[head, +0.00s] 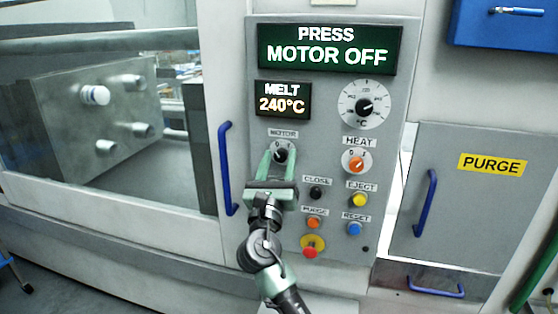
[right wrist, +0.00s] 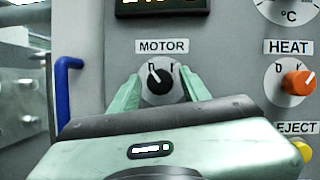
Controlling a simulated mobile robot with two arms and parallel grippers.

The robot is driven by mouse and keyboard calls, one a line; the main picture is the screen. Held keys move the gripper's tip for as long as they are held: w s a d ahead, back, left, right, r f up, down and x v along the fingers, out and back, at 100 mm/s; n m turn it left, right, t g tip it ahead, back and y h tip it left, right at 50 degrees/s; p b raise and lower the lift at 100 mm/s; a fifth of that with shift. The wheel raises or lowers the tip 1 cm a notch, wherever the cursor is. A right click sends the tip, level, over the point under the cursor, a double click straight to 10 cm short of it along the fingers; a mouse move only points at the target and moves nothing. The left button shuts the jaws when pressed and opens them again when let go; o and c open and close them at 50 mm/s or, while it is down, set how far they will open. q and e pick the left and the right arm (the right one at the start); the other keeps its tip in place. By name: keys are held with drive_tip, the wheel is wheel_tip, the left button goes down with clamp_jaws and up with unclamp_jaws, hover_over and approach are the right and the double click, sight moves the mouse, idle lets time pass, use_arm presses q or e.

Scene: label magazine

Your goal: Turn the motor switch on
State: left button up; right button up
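The motor switch (head: 281,155) is a small black rotary knob on the grey control panel, under a MOTOR label. In the right wrist view the knob (right wrist: 160,80) has a white pointer aimed up and to the left. My right gripper (head: 277,162) is in front of the switch. Its two green fingers (right wrist: 160,88) are open, one on each side of the knob, with visible gaps between them and the knob. The green display (head: 327,48) reads PRESS MOTOR OFF. My left gripper is not in view.
To the right is the orange HEAT knob (head: 356,160). Below are the buttons, including the yellow EJECT (head: 359,200) and a red mushroom button (head: 311,247). A blue door handle (head: 226,168) stands left of the switch. A PURGE door (head: 468,190) is at right.

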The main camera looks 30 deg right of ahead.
clamp_jaws()
drive_tip(key=shift+f, duration=0.1)
drive_tip(key=shift+f+m+g+h+b, duration=0.15)
drive_tip(key=shift+m+g+h+b, duration=0.3)
drive_tip(key=shift+m+b, duration=0.65)
drive_tip(key=m+g+h+b, duration=0.1)
drive_tip(key=m+b, duration=0.1)
drive_tip(key=m, duration=0.2)
drive_tip(key=m+g+h+b, duration=0.1)
drive_tip(key=m+g+b, duration=0.1)
drive_tip(key=m+b, duration=0.1)
drive_tip(key=shift+w+a+m+g, duration=0.15)
drive_tip(key=shift+m+g, duration=0.1)
drive_tip(key=shift+m, duration=0.15)
drive_tip(key=m+g+b, duration=0.1)
drive_tip(key=m, duration=0.1)
drive_tip(key=m+g+h+b, duration=0.1)
drive_tip(key=m+b, duration=0.1)
drive_tip(key=m, duration=0.1)
drive_tip(key=shift+r+m+g+y+b, duration=0.15)
drive_tip(key=shift+m+g+b, duration=0.35)
drive_tip(key=shift+m, duration=0.65)
drive_tip(key=shift+r+m+g+y+b, duration=0.1)
drive_tip(key=shift+m+g+b, duration=0.15)
drive_tip(key=shift+m+g, duration=0.7)
drive_tip(key=shift+m+t, duration=0.25)
drive_tip(key=shift+m, duration=0.05)
